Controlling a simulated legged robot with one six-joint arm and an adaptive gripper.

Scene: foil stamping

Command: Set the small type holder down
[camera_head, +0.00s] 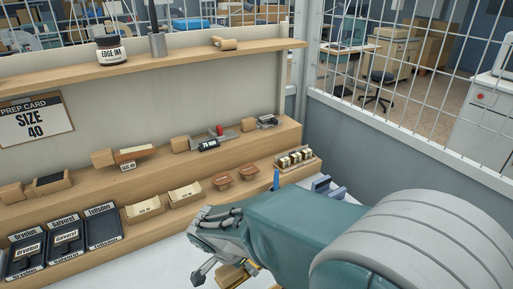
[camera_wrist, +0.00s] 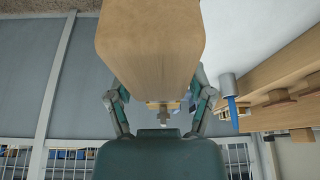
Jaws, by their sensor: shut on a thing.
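My gripper (camera_head: 212,264) is at the lower middle of the head view, over the white worktop (camera_head: 150,270). It is shut on a wooden-handled tool, which I take as the small type holder (camera_head: 231,274). The holder's wooden handle fills the upper middle of the wrist view (camera_wrist: 150,45), between the two gripper fingers (camera_wrist: 160,98). My arm hides part of the holder in the head view. I cannot tell whether the holder touches the worktop.
A blue pen stands in a grey cup (camera_wrist: 228,86) near the rack. A card (camera_head: 36,121) reads SIZE 40.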

